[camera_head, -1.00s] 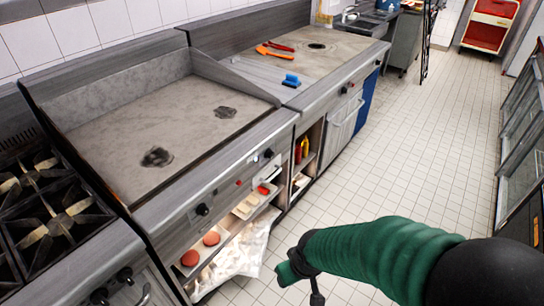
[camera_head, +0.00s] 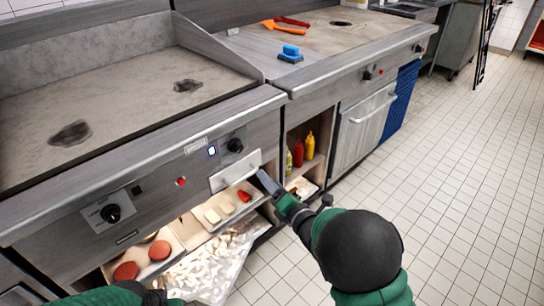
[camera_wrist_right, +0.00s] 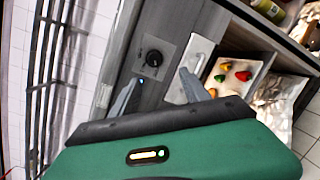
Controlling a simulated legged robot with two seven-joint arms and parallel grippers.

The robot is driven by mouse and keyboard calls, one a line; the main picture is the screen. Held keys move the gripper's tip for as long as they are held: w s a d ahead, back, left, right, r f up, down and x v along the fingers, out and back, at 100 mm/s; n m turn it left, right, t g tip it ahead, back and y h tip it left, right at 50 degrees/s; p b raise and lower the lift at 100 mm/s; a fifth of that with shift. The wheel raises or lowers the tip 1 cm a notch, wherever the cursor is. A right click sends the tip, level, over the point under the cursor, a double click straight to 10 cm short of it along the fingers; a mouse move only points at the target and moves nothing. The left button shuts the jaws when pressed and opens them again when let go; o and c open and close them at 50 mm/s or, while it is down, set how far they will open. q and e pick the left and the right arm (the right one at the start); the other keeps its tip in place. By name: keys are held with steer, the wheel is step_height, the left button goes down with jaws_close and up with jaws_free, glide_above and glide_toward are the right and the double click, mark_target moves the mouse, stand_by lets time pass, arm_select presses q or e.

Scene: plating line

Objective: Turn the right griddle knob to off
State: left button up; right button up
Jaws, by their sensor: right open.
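The right griddle knob (camera_head: 235,145) is a black round knob on the griddle's grey front panel, right of a small lit blue indicator. In the right wrist view the knob (camera_wrist_right: 153,57) shows ahead, beyond the fingertips and roughly between them. I cannot read its pointer setting. My right gripper (camera_head: 263,177) is in front of the panel, below and right of the knob, and apart from it. In the wrist view its two fingers (camera_wrist_right: 158,77) are spread, with nothing between them. Part of my left arm shows at the bottom left, but its gripper is not visible.
The left griddle knob (camera_head: 111,213) and a red button (camera_head: 181,181) share the panel. A white drawer handle (camera_head: 235,171) juts out below the right knob. Food trays (camera_head: 215,229) and a clear bag (camera_head: 212,262) lie below. The tiled floor to the right is clear.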

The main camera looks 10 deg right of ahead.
steer(key=n, duration=0.1)
steer(key=b, duration=0.1)
glide_toward(240, 150)
steer(key=x, duration=0.1)
steer(key=b+x, duration=0.1)
steer(key=x, duration=0.3)
steer(key=shift+w+d+f+b, duration=0.15)
steer(key=shift+w+d+b, duration=0.05)
steer(key=shift+w+b, duration=0.15)
steer(key=x, duration=0.3)
steer(key=shift+w+a+r+b, duration=0.2)
steer(key=shift+a+b, duration=0.1)
steer(key=shift+a, duration=0.2)
steer(key=shift+w+a, duration=0.1)
steer(key=shift+a, duration=0.15)
steer(key=shift+r, duration=0.15)
steer(key=shift+d, duration=0.2)
steer(key=shift+c, duration=1.5)
steer(key=c, duration=0.8)
arm_select(q)
steer(key=f, duration=0.3)
steer(key=shift+s+a+f, duration=0.1)
steer(key=shift+a+f, duration=0.15)
steer(key=shift+f, duration=0.1)
arm_select(e)
steer(key=shift+c, duration=0.2)
